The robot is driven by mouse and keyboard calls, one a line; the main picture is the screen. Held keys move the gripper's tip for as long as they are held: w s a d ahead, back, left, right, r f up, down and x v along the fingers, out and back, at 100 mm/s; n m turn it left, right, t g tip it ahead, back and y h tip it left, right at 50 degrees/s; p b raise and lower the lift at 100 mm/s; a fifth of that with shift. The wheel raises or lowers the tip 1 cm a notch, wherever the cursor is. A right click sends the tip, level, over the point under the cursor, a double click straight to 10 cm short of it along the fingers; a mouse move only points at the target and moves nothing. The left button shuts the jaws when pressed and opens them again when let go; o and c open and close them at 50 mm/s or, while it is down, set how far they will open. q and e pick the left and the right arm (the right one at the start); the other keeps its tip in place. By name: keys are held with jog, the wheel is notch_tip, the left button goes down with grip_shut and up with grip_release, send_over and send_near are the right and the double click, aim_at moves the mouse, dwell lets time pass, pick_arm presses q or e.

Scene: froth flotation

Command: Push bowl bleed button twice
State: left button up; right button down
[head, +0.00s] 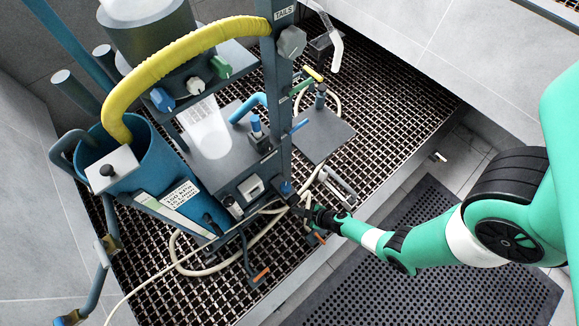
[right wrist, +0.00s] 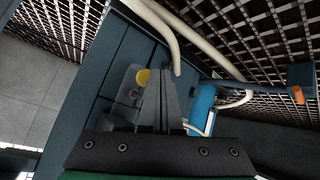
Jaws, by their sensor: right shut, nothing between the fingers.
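In the right wrist view a round yellow button (right wrist: 143,77) sits on a small grey plate (right wrist: 130,92) on the blue machine. No readable label shows which button it is. My right gripper (right wrist: 160,80) is shut and empty. Its fingertips are just right of the yellow button and overlap the plate in the picture; I cannot tell whether they touch. In the head view my right gripper (head: 298,208) reaches in from the right to the lower front of the blue flotation machine (head: 283,110). The yellow button cannot be made out there. My left gripper is not in view.
Cream hoses (head: 188,270) loop around the gripper and over the metal grating (head: 150,290). Orange-handled valves (head: 261,275) stand near the front. A grey box with a dark button (head: 107,170) is at the left. The perforated mat (head: 440,290) is clear at lower right.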

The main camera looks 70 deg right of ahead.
jog(key=s+a, duration=0.1)
jog(key=s, duration=0.1)
jog(key=s+a, duration=0.1)
jog(key=s, duration=0.1)
jog(key=shift+s+a, duration=0.1)
jog(key=shift+a, duration=0.1)
dwell(0.8)
